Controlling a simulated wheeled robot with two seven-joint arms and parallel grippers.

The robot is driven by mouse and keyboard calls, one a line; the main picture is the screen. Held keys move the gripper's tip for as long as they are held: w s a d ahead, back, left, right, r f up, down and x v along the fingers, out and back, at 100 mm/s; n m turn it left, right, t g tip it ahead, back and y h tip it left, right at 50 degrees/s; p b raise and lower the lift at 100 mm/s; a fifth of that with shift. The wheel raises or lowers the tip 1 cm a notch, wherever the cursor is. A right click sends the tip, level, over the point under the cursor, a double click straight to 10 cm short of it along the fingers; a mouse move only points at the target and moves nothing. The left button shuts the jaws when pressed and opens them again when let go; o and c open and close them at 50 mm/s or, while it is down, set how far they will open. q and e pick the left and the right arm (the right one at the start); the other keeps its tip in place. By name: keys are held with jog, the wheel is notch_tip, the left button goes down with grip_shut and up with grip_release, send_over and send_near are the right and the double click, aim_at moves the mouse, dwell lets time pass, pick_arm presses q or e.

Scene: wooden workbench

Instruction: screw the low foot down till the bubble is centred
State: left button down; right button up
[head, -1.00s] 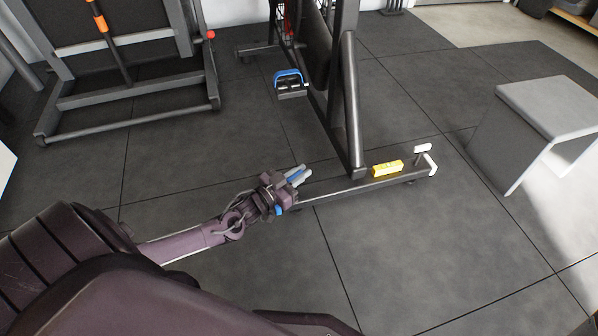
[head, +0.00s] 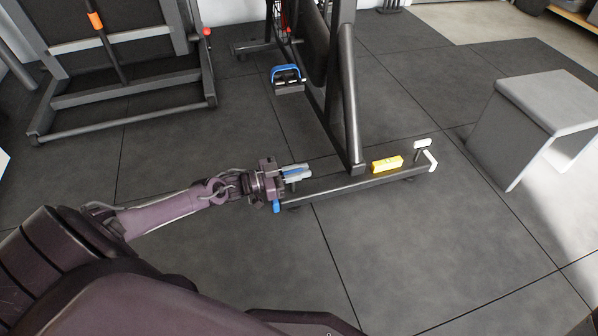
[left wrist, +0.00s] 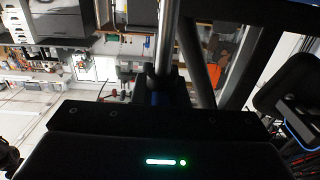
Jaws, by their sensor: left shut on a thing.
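The bike's floor bar (head: 330,188) runs across the floor. A yellow level (head: 387,164) lies on it, right of the bike's upright; its bubble is too small to make out. My left gripper (head: 296,172) is at the bar's left end, shut on what looks like a blue foot knob (head: 293,173), mostly hidden between the pale fingers. A blue end cap (head: 276,207) shows just below. The right-hand foot has a white knob (head: 422,144) on a short stem beside a white end cap (head: 430,162). My right gripper is not in view.
The bike's dark upright (head: 350,90) rises close right of my left gripper. A blue-topped pedal (head: 287,78) hangs above and behind it. A grey bench (head: 545,105) stands at the right, and a treadmill-like frame (head: 125,85) at the back left. The tiled floor in front is clear.

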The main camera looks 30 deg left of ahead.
pick_arm(q)
jog(key=shift+s+f, duration=0.1)
jog(key=shift+f, duration=0.1)
jog(key=c, duration=1.4)
grip_release()
jog(key=shift+r, duration=0.1)
jog(key=shift+c, duration=0.2)
jog(key=shift+s+a, duration=0.15)
jog(key=shift+a, duration=0.05)
jog(key=p+v, duration=0.3)
jog(key=v, duration=0.4)
jog(key=shift+s+p, duration=0.15)
jog(key=shift+p, duration=0.25)
jog(key=shift+a, duration=0.1)
